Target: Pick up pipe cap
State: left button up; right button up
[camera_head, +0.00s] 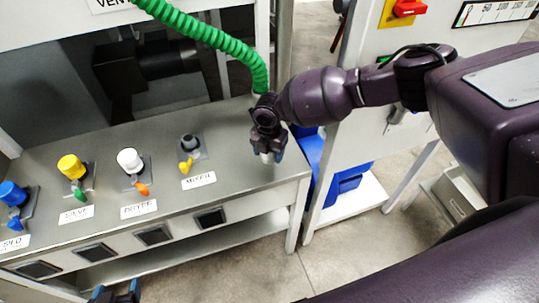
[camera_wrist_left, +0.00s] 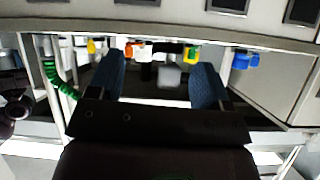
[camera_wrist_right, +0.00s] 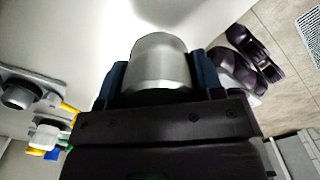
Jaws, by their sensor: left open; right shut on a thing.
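The pipe cap (camera_wrist_right: 160,62) is a smooth silver-grey cylinder, seen large in the right wrist view. My right gripper (camera_wrist_right: 162,80) is shut on it, with one blue finger on each side. In the head view my right gripper (camera_head: 267,146) is over the right end of the metal bench, and a small pale part of the cap (camera_head: 267,157) shows below its fingers. My left gripper (camera_head: 116,293) is low at the bottom edge of the head view, in front of the bench. In the left wrist view its fingers (camera_wrist_left: 158,82) are apart and empty.
The metal bench (camera_head: 240,185) carries a row of blue, yellow, white and dark grey fittings with coloured levers and labels. A green coiled hose (camera_head: 215,35) hangs close to my right gripper. A white cabinet (camera_head: 385,120) and blue bin (camera_head: 345,180) stand right of the bench.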

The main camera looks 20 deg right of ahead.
notch_tip(320, 180, up, 5)
jog(key=p, duration=0.3)
jog(key=shift+f, duration=0.15)
notch_tip(320, 180, up, 6)
jog(key=shift+f+p, duration=0.1)
jog(key=shift+p, duration=0.4)
pick_arm(q)
jog(key=shift+s+a+r, duration=0.1)
jog(key=shift+s+r, duration=0.25)
jog(key=shift+r, duration=0.35)
jog(key=shift+s+r, duration=0.35)
jog(key=shift+r, duration=0.35)
pick_arm(e)
jog(key=shift+r, duration=2.45)
